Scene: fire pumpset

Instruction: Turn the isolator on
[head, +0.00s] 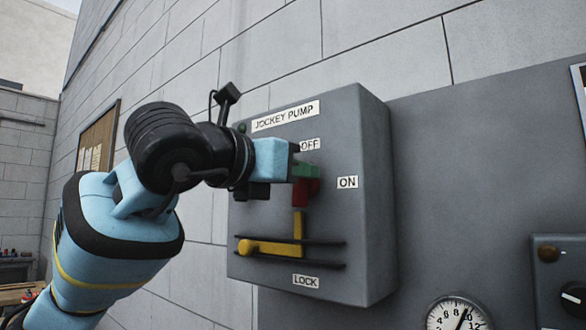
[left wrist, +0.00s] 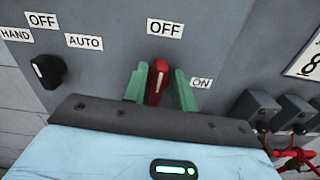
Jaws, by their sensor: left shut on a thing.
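The isolator is a grey box (head: 365,220) on the wall, labelled JOCKEY PUMP, with OFF above, ON at the right and LOCK at the bottom. Its red handle (head: 301,193) sits under the OFF label, partly hidden by my gripper. In the left wrist view the red handle (left wrist: 157,82) stands upright, pointing at OFF, with ON to its right. My left gripper (head: 306,171) has its green fingers on either side of the handle and is shut on it; the fingers also show in the wrist view (left wrist: 160,90). My right gripper is not in view.
A yellow lever (head: 275,248) with a vertical yellow bar lies below the handle, between two dark rails. A dial gauge (head: 457,315) and a control box with a knob (head: 573,298) are at the lower right. In the wrist view, a black HAND-OFF-AUTO knob (left wrist: 47,71) is at the left.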

